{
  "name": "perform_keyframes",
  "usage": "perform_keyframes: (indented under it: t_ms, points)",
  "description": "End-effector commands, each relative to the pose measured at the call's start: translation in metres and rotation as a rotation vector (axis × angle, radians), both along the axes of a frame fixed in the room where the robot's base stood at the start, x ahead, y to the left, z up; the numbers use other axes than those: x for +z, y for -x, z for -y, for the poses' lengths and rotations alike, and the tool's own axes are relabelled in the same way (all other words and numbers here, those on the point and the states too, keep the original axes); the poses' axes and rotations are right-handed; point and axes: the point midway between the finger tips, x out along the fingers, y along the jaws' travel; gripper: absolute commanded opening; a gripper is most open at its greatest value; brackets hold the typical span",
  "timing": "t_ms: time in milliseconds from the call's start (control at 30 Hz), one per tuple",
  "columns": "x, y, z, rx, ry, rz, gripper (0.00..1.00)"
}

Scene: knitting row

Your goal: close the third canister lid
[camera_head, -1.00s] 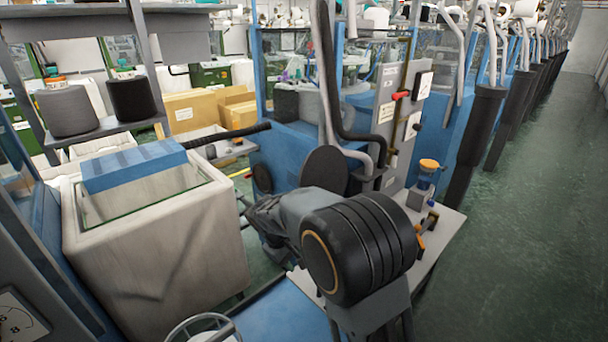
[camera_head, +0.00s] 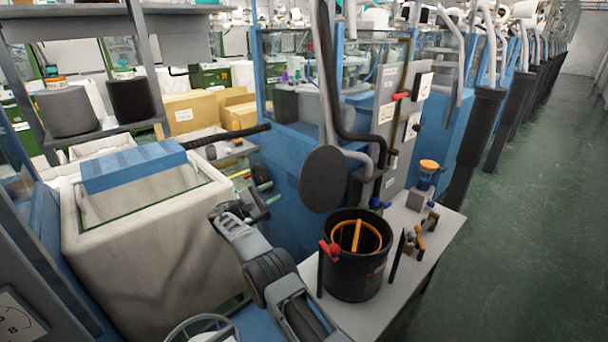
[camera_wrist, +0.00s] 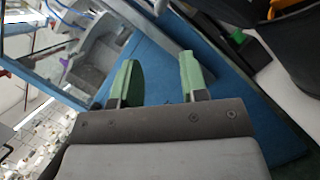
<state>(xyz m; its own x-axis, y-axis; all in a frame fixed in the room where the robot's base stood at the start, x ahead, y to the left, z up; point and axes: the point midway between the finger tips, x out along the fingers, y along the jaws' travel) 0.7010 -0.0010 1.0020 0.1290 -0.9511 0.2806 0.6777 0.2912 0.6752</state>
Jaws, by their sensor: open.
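A black round canister (camera_head: 352,277) stands on a light grey shelf, with an orange frame (camera_head: 357,236) inside its open mouth. A dark round disc (camera_head: 322,180), which looks like its lid, stands raised behind and to the left of the mouth. Only this one open canister is clear, so I cannot tell its number in the row. My gripper (camera_head: 267,193) is left of the disc, apart from it. In the wrist view its green fingers (camera_wrist: 160,77) are spread with nothing between them.
A red-handled post (camera_head: 327,252) stands at the canister's left rim. Small fittings (camera_head: 420,232) and an orange-topped jar (camera_head: 428,174) are to its right. A large pale bin (camera_head: 150,245) stands left of my arm. The green floor (camera_head: 510,240) at right is clear.

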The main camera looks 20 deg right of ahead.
Motion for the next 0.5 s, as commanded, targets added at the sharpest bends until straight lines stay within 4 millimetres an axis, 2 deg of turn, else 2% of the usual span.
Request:
perform_keyframes:
  t_ms: [500]
  points:
    - [0.030, -0.010, 0.089, -0.009, 0.004, -0.002, 0.40]
